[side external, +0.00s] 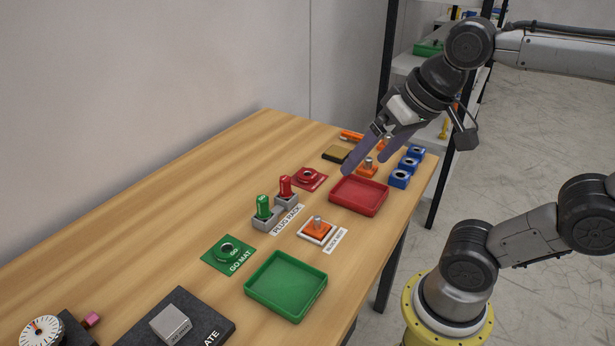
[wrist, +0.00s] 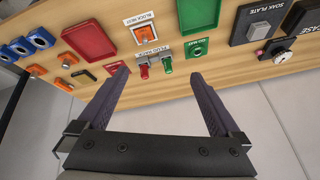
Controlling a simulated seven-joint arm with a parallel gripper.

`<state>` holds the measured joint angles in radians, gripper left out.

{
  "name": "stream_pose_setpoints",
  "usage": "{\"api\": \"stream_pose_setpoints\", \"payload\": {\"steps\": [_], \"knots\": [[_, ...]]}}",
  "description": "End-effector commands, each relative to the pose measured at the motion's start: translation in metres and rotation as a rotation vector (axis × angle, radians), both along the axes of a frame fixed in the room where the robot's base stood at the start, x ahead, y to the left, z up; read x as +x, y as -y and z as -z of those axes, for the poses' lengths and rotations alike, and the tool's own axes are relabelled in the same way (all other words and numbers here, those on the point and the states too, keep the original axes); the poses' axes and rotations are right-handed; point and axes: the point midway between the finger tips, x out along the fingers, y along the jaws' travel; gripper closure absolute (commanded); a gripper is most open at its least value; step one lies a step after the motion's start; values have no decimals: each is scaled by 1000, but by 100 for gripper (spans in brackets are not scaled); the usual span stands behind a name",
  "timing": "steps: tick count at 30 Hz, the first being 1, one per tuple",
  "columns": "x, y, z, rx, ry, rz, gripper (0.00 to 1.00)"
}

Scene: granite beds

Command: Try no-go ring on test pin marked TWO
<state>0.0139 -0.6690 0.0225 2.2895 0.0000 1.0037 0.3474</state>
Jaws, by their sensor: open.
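The no-go ring (side external: 309,175) appears to be the red ring lying on a red mat behind the red tray; in the wrist view the left finger partly covers that mat. Another orange pin block (side external: 367,170) stands behind the red tray, with more orange pieces (side external: 350,135) further back. I cannot read a TWO mark on any. My gripper (side external: 364,165) is open and empty, raised above the far end of the table.
A red tray (side external: 358,196) and a green tray (side external: 286,286) lie along the front edge. The plug rack (side external: 268,221) holds upright green and red plugs. A green ring (side external: 228,249) lies on the GO mat. Blue blocks (side external: 400,179) line the far right edge. The left-rear tabletop is clear.

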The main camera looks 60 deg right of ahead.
Motion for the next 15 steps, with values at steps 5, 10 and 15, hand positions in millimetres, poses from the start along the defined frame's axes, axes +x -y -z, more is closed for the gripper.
{"api": "stream_pose_setpoints", "payload": {"steps": [5,10,15], "knots": [[56,16,-33,89,-55,233,0],[120,44,-42,162,-126,466,0],[181,83,-28,213,-201,672,0]]}}
